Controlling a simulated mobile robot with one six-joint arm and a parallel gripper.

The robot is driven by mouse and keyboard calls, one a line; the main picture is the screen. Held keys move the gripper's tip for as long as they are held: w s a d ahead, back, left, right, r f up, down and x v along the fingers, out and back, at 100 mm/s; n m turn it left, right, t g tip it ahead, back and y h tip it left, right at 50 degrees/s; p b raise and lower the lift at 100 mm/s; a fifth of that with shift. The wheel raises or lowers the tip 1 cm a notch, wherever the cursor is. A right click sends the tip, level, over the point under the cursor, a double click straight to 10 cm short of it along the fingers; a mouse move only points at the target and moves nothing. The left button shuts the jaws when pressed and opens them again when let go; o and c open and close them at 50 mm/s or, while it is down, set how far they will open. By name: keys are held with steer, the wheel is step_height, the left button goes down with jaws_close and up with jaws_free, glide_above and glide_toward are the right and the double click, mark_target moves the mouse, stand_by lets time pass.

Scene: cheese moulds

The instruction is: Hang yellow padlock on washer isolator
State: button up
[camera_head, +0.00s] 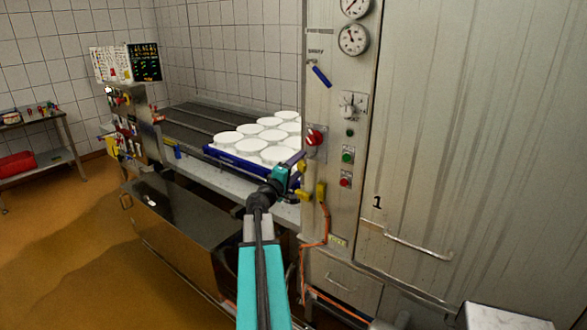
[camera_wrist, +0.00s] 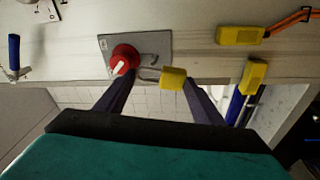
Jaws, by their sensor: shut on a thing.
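The yellow padlock (camera_wrist: 173,78) is between the fingers of my gripper (camera_wrist: 160,82), which is shut on it. Its shackle points left in the wrist view, towards the washer isolator. The isolator (camera_wrist: 122,60) is a round red switch with a pale handle on a grey plate, with a grey hooked part beside it. The shackle appears close below that part; whether they touch or link, I cannot tell. In the head view, my gripper (camera_head: 297,166) is just below and left of the red isolator (camera_head: 314,137), with a small bit of the padlock (camera_head: 301,165) showing.
Two yellow connectors hang nearby (camera_head: 321,191), one on an orange cable (camera_head: 326,225). Green and red buttons and a dial (camera_head: 348,106) are right of the isolator. A blue-handled item (camera_head: 321,76) is above. White moulds (camera_head: 250,146) in a blue tray stand behind my gripper.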

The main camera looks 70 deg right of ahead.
mark_target(302, 169)
steer(key=shift+s+d+f+p, duration=0.15)
steer(key=shift+d+p, duration=0.1)
steer(key=shift+d, duration=0.35)
steer(key=shift+s+d+r+p, duration=0.15)
steer(key=shift+d+p, duration=0.1)
steer(key=shift+d, duration=0.35)
steer(key=shift+s+d+f+p, duration=0.15)
steer(key=shift+d+p, duration=0.1)
steer(key=shift+d, duration=0.35)
steer(key=shift+d+f+b, duration=0.25)
steer(key=shift+b, duration=0.3)
steer(key=shift+s+d+f+b, duration=0.1)
steer(key=shift+d+f+b, duration=0.15)
steer(key=shift+b, duration=0.2)
steer(key=shift+d+f+b, duration=0.1)
steer(key=shift+f+b, duration=0.1)
steer(key=shift+b, duration=0.6)
steer(key=o, duration=1.3)
steer(key=shift+c, duration=0.2)
